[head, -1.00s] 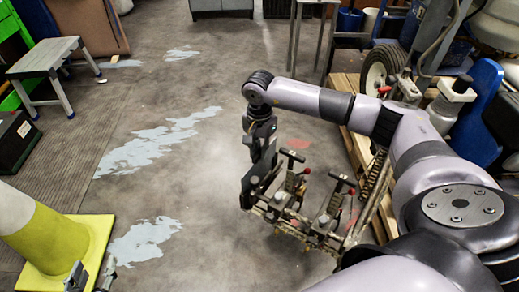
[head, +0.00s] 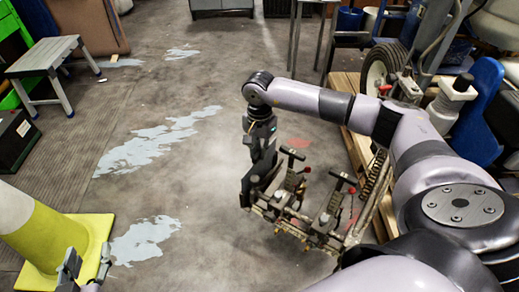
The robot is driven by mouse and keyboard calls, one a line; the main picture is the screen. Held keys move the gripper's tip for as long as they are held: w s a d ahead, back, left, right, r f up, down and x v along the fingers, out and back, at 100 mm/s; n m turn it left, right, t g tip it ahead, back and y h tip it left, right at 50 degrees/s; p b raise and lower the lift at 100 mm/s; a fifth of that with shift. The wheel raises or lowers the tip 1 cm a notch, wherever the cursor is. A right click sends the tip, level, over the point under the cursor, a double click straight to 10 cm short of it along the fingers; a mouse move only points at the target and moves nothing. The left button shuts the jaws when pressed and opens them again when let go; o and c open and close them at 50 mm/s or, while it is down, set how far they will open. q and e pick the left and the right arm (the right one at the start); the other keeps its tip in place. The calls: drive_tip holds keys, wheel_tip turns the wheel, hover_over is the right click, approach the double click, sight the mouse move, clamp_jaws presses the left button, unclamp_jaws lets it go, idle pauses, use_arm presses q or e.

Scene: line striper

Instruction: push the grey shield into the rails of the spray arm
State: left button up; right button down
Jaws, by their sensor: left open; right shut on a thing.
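The spray arm (head: 320,238) is a worn metal frame at the lower middle of the head view, with upright clamps and red-tipped levers. My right gripper (head: 250,190) reaches down at its left end. It is shut on a dark grey piece at the frame's left end, which looks like the grey shield; the fingers largely hide it. I cannot tell whether it sits in the rails. My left gripper (head: 88,268) is open and empty at the bottom left, in front of the cone, well apart from the spray arm.
A yellow-green and white cone (head: 45,238) stands at the lower left. A grey step stool (head: 42,57) is at the upper left. A wheel (head: 378,70) and a wooden pallet (head: 357,143) are on the right. The floor between cone and spray arm is clear, with pale paint patches.

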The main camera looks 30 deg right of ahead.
use_arm(q)
drive_tip(key=shift+w+d+r, duration=0.1)
drive_tip(key=shift+w+r, duration=0.05)
drive_tip(key=shift+r, duration=0.15)
use_arm(e)
drive_tip(key=shift+f, duration=0.1)
use_arm(q)
drive_tip(key=shift+w+d+r+t, duration=0.1)
drive_tip(key=shift+w+r+t, duration=0.05)
drive_tip(key=shift+r+t, duration=0.25)
use_arm(e)
drive_tip(key=shift+f, duration=0.15)
drive_tip(key=c, duration=1.5)
unclamp_jaws()
drive_tip(key=o, duration=0.3)
